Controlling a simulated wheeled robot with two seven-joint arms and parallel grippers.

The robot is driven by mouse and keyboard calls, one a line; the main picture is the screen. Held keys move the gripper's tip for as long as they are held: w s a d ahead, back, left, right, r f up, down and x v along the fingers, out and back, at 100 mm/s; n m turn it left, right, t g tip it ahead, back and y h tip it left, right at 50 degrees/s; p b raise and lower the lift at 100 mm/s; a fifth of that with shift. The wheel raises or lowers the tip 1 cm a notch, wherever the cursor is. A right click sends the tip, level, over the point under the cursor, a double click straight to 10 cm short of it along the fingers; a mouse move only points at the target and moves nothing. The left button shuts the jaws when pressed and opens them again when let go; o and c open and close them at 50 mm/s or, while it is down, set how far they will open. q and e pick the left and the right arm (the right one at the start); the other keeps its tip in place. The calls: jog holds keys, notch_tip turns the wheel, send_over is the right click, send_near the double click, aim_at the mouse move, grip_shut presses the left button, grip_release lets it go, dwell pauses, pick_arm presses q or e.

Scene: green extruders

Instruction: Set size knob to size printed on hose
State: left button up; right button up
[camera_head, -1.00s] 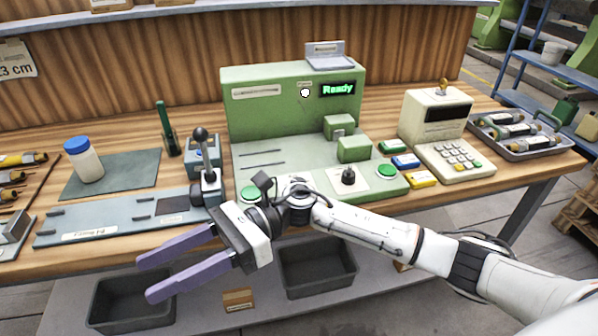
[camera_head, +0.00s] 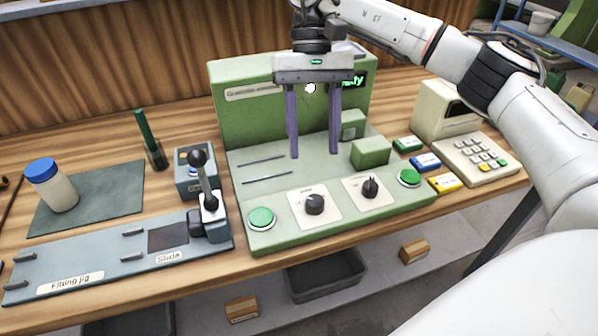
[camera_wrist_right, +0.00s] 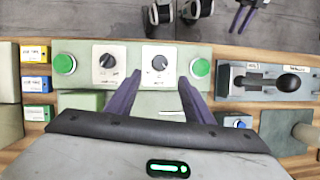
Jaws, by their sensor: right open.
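The green machine (camera_head: 241,198) stands on the wooden bench with two black knobs on white plates. The left knob (camera_head: 315,204) and the right knob (camera_head: 370,187) sit between two green buttons; they also show in the right wrist view as one knob (camera_wrist_right: 159,63) and the other knob (camera_wrist_right: 107,61). The plate print is too small to read. My right gripper (camera_head: 314,155) is open and empty, fingers pointing down above the machine's bed, behind the knobs. No hose is clearly identifiable.
Green blocks (camera_head: 371,152) stand on the bed close to the right finger. A lever (camera_head: 205,180) rises from the fitting jig (camera_head: 100,264) at left. A jar (camera_head: 50,186) stands on a dark mat. A keypad device (camera_head: 468,155) is at right.

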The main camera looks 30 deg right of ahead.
aim_at(316, 200)
jog(key=x, duration=0.6)
jog(key=p+x, duration=0.1)
jog(key=x, duration=0.2)
jog(key=shift+s, duration=0.3)
jog(key=shift+s+a+f, duration=0.15)
jog(key=shift+f, duration=0.3)
jog(key=c, duration=1)
pick_arm(q)
jog(key=shift+s+r, duration=0.15)
jog(key=shift+s, duration=0.55)
pick_arm(e)
jog(key=shift+c, duration=0.2)
